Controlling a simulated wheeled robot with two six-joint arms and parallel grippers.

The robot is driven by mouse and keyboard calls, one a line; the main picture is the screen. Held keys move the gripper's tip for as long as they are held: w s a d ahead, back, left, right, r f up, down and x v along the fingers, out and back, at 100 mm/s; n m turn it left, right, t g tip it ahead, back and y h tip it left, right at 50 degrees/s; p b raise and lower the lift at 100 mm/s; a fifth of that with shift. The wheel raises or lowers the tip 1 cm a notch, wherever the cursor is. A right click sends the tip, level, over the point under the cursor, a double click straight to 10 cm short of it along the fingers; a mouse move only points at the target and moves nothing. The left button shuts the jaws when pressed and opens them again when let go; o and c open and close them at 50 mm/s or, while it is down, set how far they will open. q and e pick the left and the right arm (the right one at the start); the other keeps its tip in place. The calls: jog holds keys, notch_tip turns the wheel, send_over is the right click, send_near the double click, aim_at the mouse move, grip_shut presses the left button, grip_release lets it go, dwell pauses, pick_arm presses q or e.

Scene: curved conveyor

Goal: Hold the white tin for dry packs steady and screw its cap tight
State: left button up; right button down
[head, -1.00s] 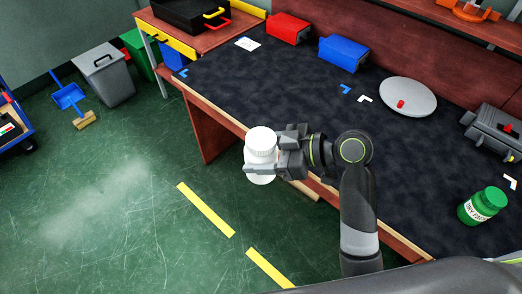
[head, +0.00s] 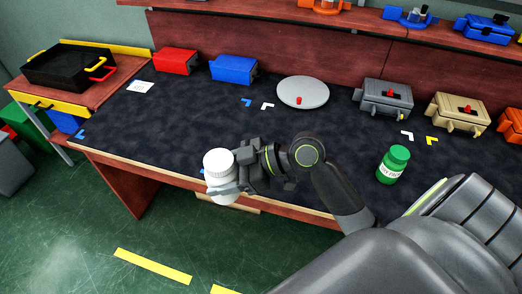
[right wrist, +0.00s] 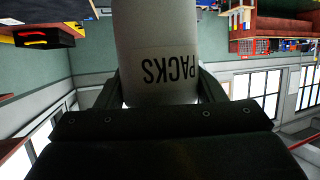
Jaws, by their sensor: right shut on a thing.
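The white tin (head: 222,191) is upright, slightly tilted in the head view, with its white ribbed cap (head: 217,161) on top. My right gripper (head: 228,187) is shut around the tin's body and holds it near the front edge of the dark-topped table (head: 150,130). In the right wrist view the tin (right wrist: 158,50) stands between the two fingers (right wrist: 160,90), with the word PACKS upside down. The cap is out of sight in that view. How tight the cap sits cannot be told. My left gripper is in neither current view.
A green labelled jar (head: 393,164) stands on the table right of my right arm. A grey disc with a red knob (head: 303,92), a red box (head: 175,61), a blue box (head: 233,69) and a grey case (head: 386,99) stand farther back. The table's left middle is clear.

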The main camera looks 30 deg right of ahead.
jog(key=s+d+r+m+t, duration=0.1)
jog(key=d+r, duration=0.1)
jog(key=d, duration=0.3)
jog(key=shift+s+d, duration=0.2)
jog(key=shift+s, duration=0.1)
jog(key=shift+r, duration=0.1)
